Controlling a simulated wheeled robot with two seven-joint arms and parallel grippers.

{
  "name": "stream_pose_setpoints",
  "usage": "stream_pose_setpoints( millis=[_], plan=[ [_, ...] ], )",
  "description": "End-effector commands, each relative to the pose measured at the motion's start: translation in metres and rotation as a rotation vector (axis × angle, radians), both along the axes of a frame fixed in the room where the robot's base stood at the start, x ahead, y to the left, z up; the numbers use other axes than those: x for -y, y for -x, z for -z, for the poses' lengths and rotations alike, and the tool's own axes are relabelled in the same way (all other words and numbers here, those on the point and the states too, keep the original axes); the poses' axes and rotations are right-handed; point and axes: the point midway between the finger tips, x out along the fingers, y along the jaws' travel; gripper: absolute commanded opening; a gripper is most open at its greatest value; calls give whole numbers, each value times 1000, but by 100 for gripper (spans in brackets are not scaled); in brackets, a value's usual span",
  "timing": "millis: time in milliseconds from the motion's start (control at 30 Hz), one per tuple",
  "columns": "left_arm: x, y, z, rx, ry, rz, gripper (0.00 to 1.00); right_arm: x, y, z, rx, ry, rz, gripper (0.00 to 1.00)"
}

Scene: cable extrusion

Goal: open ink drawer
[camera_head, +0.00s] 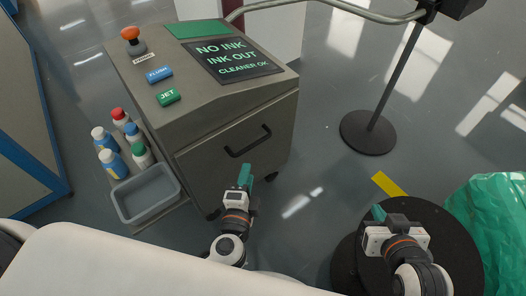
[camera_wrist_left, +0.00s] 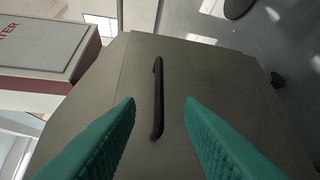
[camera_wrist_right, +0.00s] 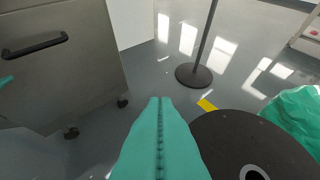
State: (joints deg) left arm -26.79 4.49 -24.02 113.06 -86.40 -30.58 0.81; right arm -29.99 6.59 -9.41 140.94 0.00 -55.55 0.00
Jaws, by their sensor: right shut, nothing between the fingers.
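The ink drawer is the grey front (camera_head: 222,168) of a wheeled cabinet, with a black bar handle (camera_head: 248,141). It looks closed. In the left wrist view the handle (camera_wrist_left: 158,98) stands between the two teal fingers, a little beyond their tips. My left gripper (camera_head: 244,174) is open in front of the drawer, just below the handle in the head view, and does not touch it. My right gripper (camera_head: 378,213) is off to the right, over a black round top; its fingers are together and empty in the right wrist view (camera_wrist_right: 158,104).
A post base (camera_head: 368,133) and green bag (camera_head: 492,215) are at right.

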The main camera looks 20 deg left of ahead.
Motion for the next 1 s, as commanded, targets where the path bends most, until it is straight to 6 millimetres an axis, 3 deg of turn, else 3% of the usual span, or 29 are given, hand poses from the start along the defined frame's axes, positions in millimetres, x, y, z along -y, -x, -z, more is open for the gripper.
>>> stream_pose_setpoints(
  millis=[167,600,800,1000],
  plan=[
    [-3,-22,-1,6,-3,-1,34,2,5,2,-39,10,3,0],
    [-11,-102,13,2,0,1,34,5,11,9,-85,19,6,0],
    [-13,-115,15,1,0,0,34,4,9,7,-68,16,6,0],
    [-13,-117,16,0,0,0,34,4,8,6,-62,15,6,0]
  ],
)
